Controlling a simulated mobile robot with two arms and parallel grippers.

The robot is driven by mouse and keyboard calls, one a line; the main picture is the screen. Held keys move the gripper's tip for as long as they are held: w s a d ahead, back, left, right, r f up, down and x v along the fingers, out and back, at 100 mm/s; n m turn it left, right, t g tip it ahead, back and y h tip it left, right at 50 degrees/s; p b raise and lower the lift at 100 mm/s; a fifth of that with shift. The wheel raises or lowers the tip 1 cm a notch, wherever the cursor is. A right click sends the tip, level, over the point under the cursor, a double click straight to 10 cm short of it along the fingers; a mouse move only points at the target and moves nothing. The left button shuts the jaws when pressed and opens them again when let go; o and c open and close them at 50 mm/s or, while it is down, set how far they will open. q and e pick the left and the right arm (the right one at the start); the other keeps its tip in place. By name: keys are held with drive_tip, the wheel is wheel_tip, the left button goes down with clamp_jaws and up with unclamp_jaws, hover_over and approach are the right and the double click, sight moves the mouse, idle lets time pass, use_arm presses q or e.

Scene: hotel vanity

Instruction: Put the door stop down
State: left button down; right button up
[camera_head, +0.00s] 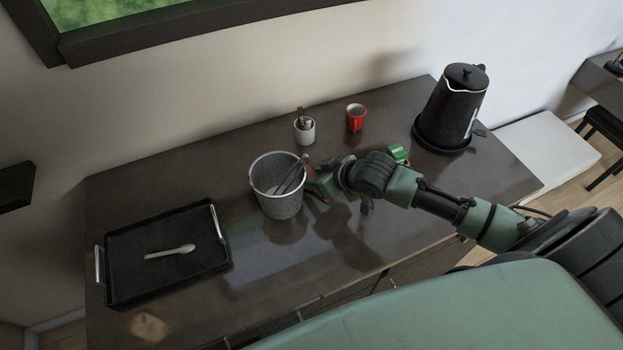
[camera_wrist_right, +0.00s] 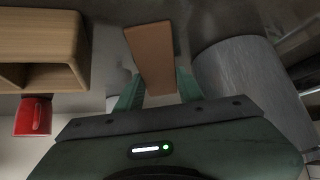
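The door stop (camera_wrist_right: 152,52) is a flat brown piece that tapers slightly. In the right wrist view it sticks out from between the green fingers of my right gripper (camera_wrist_right: 158,88), which is shut on it. In the head view my right gripper (camera_head: 318,184) is just right of the grey bucket (camera_head: 276,203), above the dark counter (camera_head: 330,262). Only a little brown of the door stop shows there. Whether it touches the counter cannot be told. My left gripper is not in view.
A black tray (camera_head: 122,291) with a white spoon (camera_head: 170,251) lies at left. A white cup (camera_head: 304,134) and red mug (camera_head: 356,118) stand behind; a black kettle (camera_head: 452,105) is at right. A wooden compartment box (camera_wrist_right: 42,37) shows in the wrist view. The front middle counter is clear.

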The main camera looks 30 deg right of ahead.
drive_tip(key=c, duration=0.5)
clamp_jaws()
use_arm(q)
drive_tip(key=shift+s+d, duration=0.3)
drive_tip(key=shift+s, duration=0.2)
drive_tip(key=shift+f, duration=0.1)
use_arm(e)
drive_tip(key=shift+r, duration=0.1)
